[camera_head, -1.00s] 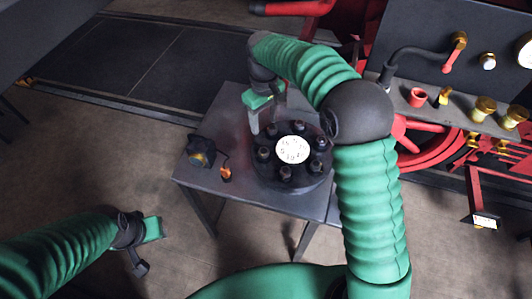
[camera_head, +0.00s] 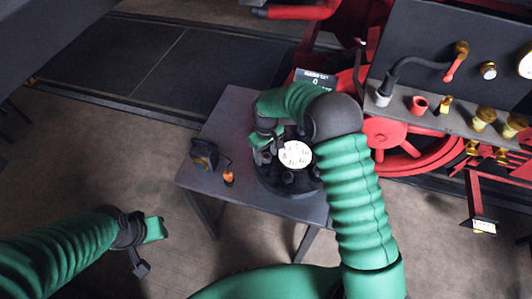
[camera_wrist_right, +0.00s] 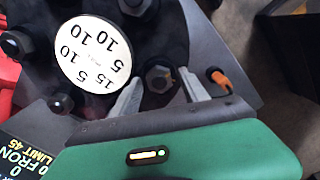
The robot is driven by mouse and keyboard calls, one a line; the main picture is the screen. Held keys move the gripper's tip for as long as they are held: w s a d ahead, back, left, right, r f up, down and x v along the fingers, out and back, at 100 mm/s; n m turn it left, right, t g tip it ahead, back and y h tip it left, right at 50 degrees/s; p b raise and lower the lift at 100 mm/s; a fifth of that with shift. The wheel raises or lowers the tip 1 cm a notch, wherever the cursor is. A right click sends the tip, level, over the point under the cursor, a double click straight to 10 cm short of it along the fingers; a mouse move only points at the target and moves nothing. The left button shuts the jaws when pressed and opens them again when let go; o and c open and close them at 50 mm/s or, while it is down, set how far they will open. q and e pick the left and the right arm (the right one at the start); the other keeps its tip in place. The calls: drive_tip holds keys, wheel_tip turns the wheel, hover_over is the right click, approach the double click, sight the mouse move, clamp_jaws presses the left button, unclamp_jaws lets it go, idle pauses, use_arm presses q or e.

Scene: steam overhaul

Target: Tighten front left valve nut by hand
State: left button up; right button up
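The valve (camera_head: 308,188) is a round black flange on a small grey table, with a white numbered dial (camera_head: 296,155) in its middle and dark nuts around its rim. My right gripper (camera_head: 265,156) is at the flange's left side in the head view, pointing down. In the right wrist view its two grey fingers (camera_wrist_right: 160,88) stand apart on either side of one hex nut (camera_wrist_right: 158,78). Small gaps seem to show between the fingers and the nut. My left gripper (camera_head: 145,243) hangs over the floor at lower left, away from the table; its fingers are unclear.
A dark box (camera_head: 203,153) and an orange-tipped item (camera_head: 229,177) lie on the table (camera_head: 232,120) left of the valve. A small display (camera_head: 315,77) shows behind the right arm. A red wheel and a shelf (camera_head: 440,113) with brass fittings stand at right.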

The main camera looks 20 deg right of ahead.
drive_tip(key=c, duration=0.5)
clamp_jaws()
drive_tip(key=shift+m, duration=0.4)
drive_tip(key=m, duration=0.4)
drive_tip(key=shift+m, duration=0.4)
drive_tip(key=m, duration=0.6)
drive_tip(key=o, duration=0.6)
unclamp_jaws()
